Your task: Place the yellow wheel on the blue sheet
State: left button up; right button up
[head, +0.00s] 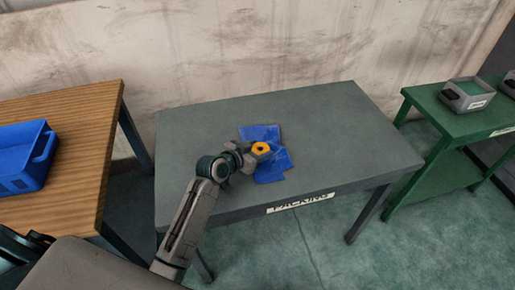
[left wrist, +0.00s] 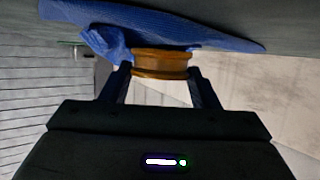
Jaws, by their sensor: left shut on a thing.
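The yellow wheel (head: 261,148) is in the jaws of my left gripper (head: 254,151) over the grey packing table. In the left wrist view the wheel (left wrist: 160,64) sits between the two fingers of my left gripper (left wrist: 161,74), which are shut on it. The blue sheet (head: 270,172) lies crumpled on the table under and around the wheel. In the left wrist view the sheet (left wrist: 190,28) is right against the wheel's side; I cannot tell whether they touch. My right gripper is not in view.
The grey table (head: 330,130) bears a "PACKING" label on its front edge and is otherwise clear. A wooden table (head: 80,110) with a blue bin (head: 22,172) stands at the left. A green table (head: 440,112) with a grey bin (head: 470,102) stands at the right.

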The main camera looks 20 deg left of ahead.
pick_arm(q)
jog(key=shift+r, duration=0.1)
jog(key=shift+f+b, duration=0.4)
jog(key=shift+f, duration=0.2)
jog(key=o, duration=1.4)
jog(key=shift+s+f, duration=0.1)
jog(key=shift+f, duration=0.1)
jog(key=shift+r, duration=0.2)
jog(key=shift+r+p, duration=0.5)
jog(key=shift+p, duration=0.05)
jog(key=b+v, duration=0.1)
jog(key=v, duration=1)
jog(key=shift+s+a+r, duration=0.2)
jog(key=shift+s, duration=0.15)
